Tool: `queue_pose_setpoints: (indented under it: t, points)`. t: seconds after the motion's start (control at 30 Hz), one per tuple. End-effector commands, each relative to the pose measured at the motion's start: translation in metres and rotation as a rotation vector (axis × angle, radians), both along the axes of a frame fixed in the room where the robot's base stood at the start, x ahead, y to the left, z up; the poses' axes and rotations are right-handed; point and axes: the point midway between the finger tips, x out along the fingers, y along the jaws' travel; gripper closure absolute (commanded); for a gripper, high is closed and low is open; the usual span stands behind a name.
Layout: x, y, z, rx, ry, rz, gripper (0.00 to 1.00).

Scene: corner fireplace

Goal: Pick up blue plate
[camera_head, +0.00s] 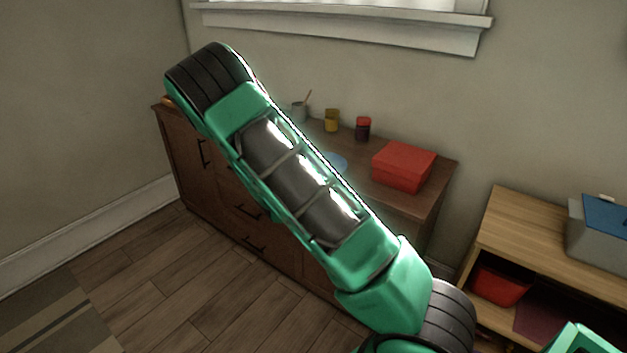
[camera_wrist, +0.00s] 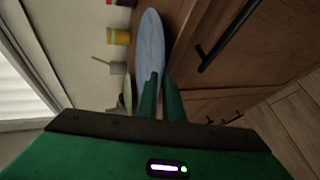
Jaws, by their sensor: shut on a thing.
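The blue plate (camera_head: 337,162) shows in the head view as a small light-blue patch on or just above the brown dresser top, partly hidden behind my arm. In the wrist view the blue plate (camera_wrist: 150,45) is a long, narrow pale-blue oval, seen at a steep slant. My gripper (camera_wrist: 162,78) has its two green fingers at the near end of the plate, shut on its rim. In the head view my gripper is hidden behind my arm. I cannot tell whether the plate still touches the dresser top.
On the dresser (camera_head: 425,203) stand a grey cup with a stick (camera_head: 300,112), a yellow jar (camera_head: 332,121), a dark red jar (camera_head: 363,129) and a red box (camera_head: 402,167). A wooden shelf (camera_head: 530,232) stands at right. Dresser handles (camera_wrist: 203,62) lie close to the plate.

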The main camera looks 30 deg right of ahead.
Motion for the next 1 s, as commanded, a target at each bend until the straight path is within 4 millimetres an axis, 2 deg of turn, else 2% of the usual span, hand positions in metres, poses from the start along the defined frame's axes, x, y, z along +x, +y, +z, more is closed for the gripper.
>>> queue_pose_setpoints:
  t: [0.6,0.63,0.7,1.0]
  points:
    - [0.0061,0.0054,-0.0023,0.003,0.004,-0.003,1.00]
    - [0.0061,0.0054,-0.0023,0.003,0.004,-0.003,0.86]
    - [0.0061,0.0053,-0.0020,0.003,0.003,-0.003,0.71]
    - [0.0055,0.0054,-0.0008,0.002,0.002,-0.004,0.71]
